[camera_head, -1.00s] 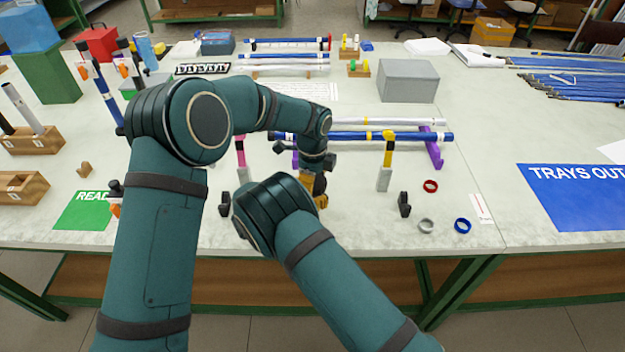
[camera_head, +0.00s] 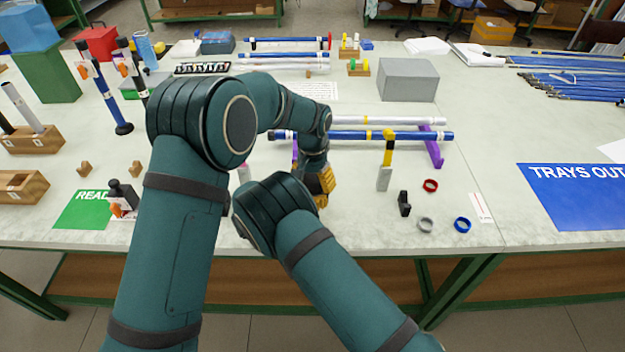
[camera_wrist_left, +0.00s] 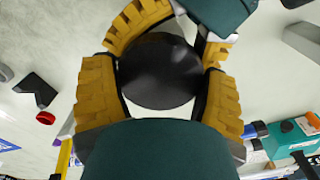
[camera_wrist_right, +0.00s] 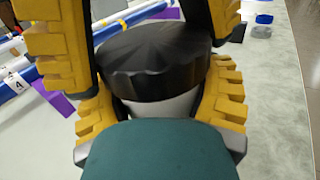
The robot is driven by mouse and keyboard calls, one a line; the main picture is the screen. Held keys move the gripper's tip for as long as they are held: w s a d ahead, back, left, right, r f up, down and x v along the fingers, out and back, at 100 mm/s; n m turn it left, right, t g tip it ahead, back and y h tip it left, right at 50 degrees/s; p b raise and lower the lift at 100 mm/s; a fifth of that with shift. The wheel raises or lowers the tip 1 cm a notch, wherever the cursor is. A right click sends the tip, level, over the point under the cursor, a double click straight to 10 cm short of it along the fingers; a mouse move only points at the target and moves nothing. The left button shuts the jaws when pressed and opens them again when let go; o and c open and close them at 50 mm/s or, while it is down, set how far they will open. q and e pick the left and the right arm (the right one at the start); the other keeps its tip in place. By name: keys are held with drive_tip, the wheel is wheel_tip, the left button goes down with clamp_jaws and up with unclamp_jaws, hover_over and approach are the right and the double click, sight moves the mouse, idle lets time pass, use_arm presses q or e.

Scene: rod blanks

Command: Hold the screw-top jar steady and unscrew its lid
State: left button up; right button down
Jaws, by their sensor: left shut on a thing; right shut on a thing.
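The jar's black ridged lid (camera_wrist_left: 160,72) fills the middle of the left wrist view, seen from above. My left gripper (camera_wrist_left: 160,85) has its yellow fingers shut around it. In the right wrist view the lid (camera_wrist_right: 152,62) sits on the pale jar body (camera_wrist_right: 160,106), and I cannot tell how far it is turned. My right gripper (camera_wrist_right: 160,112) is shut on the body, below the left fingers. In the head view my arms hide the jar; only some yellow fingers (camera_head: 322,186) show beside my right wrist.
Behind the grippers, blue and white rods lie on purple supports (camera_head: 432,148). To the right are a dark bracket (camera_head: 404,204), a red ring (camera_head: 430,186), a grey ring (camera_head: 426,225) and a blue ring (camera_head: 462,226). A green mat (camera_head: 80,210) lies at left.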

use_arm(q)
drive_tip(key=n, duration=0.5)
drive_tip(key=o, duration=1.2)
drive_tip(key=shift+r, duration=0.1)
